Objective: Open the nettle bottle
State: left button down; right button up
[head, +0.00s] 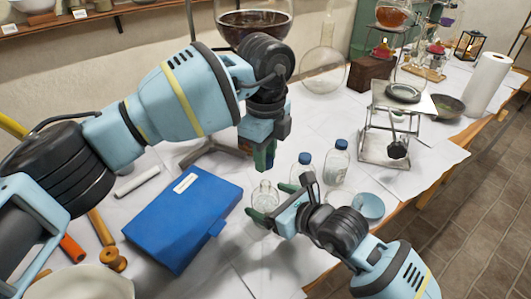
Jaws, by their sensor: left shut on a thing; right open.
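A small clear glass bottle (264,194) stands upright on the white-covered table, just right of the blue case. I cannot read a label on it, so I cannot tell whether it is the nettle bottle. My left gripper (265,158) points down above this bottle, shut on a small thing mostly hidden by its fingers. My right gripper (273,202) is open, its green fingertips on either side of the bottle's near right side; contact is unclear. Two clear bottles with blue caps, one (303,169) nearer and one (337,162) to its right, stand behind the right gripper.
A blue case (183,215) lies left of the bottle. A light blue bowl (369,206) sits right, near the table edge. A scale-like metal stand (385,147), a round flask (323,70) and a paper roll (488,84) stand farther back. A pale bowl (80,284) is front left.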

jog(key=v, duration=1)
jog(key=shift+a, duration=0.1)
